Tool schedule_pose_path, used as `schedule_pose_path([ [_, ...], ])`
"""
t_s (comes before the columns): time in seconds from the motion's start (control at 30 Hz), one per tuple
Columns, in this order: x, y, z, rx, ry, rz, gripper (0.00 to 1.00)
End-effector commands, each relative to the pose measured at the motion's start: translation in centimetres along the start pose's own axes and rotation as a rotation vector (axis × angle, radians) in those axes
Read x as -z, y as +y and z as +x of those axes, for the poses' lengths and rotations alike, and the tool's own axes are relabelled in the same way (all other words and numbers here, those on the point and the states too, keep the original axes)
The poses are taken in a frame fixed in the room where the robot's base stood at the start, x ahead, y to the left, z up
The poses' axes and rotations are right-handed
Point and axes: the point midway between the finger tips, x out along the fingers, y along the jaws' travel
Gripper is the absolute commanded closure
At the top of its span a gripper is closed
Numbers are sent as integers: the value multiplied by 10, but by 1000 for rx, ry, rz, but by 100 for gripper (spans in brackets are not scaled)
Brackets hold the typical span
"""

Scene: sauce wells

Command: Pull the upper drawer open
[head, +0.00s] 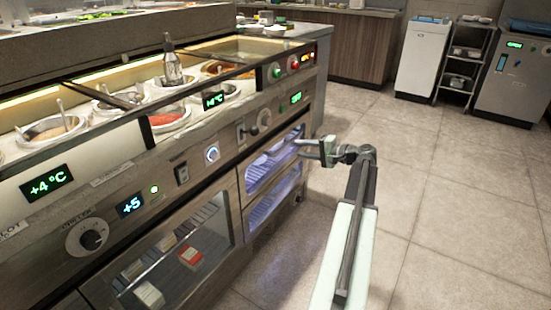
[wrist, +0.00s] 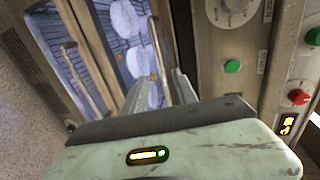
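The upper drawer (head: 272,161) is a glass-fronted drawer at the right end of the counter front, just above the lower drawer (head: 275,203). It looks shut and flush; pale round items show behind its glass in the wrist view (wrist: 130,45). Its bar handle (wrist: 159,48) runs along the glass edge toward my fingers. My gripper (head: 308,149) is at the drawer's right side, close to the front. Its two fingers look apart, with the handle's near end around the gap between them (wrist: 160,92). Contact with the handle cannot be made out.
The counter (head: 150,190) holds sauce wells and a bottle (head: 172,68) on top. Knobs and a green button (wrist: 232,66) sit above the drawers. The floor (head: 440,200) to the right is clear. A white bin (head: 423,58) and a shelf rack stand far back.

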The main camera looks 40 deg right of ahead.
Motion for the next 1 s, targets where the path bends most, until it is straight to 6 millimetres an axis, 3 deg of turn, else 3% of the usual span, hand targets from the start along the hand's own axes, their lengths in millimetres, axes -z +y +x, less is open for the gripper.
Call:
schedule_pose_path([
  [0.17, 3, -1, 0, 10, 5, 3, 66],
  [0.6, -1, -1, 76, 7, -5, 1, 66],
  [0.93, -2, -3, 83, 7, -6, 1, 66],
  [1.0, -3, -3, 83, 7, -6, 0, 82],
])
